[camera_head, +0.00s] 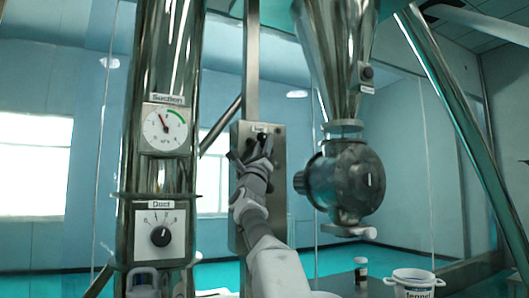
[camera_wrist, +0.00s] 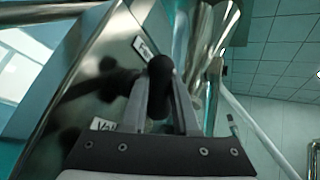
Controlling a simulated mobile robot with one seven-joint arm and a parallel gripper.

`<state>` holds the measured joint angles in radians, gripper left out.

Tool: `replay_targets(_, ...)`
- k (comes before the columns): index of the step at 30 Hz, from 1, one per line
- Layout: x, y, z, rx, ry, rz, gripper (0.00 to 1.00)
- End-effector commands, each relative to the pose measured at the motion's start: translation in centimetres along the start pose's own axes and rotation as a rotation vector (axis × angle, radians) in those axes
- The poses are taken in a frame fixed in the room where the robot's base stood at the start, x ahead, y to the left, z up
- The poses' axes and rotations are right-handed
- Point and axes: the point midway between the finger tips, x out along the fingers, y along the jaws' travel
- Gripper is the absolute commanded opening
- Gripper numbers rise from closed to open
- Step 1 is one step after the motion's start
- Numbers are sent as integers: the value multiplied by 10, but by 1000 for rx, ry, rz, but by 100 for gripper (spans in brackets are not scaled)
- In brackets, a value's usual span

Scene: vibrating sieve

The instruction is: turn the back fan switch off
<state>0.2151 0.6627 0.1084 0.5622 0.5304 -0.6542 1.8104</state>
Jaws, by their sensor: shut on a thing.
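A steel panel (camera_head: 277,200) stands in the middle of the head view, with a small label at its top that is too small to read. A black switch handle (camera_head: 263,137) shows on its upper part. My gripper (camera_head: 258,152) is at this handle, partly hiding it. In the wrist view, the rounded black handle (camera_wrist: 160,75) stands between the two fingers of my gripper (camera_wrist: 160,105), which is shut on it. A label (camera_wrist: 142,47) sits just beyond the handle, and another, partly hidden label (camera_wrist: 103,125) is nearer. Which label belongs to this switch I cannot tell.
Left of the panel is a steel duct with a Suction gauge (camera_head: 165,129) and a Duct dial (camera_head: 160,233). Right of it hang a steel hopper (camera_head: 336,50) and a round valve body (camera_head: 347,184). A white tub (camera_head: 414,284) and a small bottle (camera_head: 361,271) stand at lower right.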

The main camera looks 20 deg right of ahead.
Motion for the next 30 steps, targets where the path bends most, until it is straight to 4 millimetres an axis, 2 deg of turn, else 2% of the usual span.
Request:
replay_targets(17,0,0,-1,-17,-26,8,0)
replay_targets(18,0,0,-1,-17,-26,8,34)
replay_targets(22,0,0,0,-17,-26,8,57)
replay_targets(30,0,0,0,-16,-26,8,58)
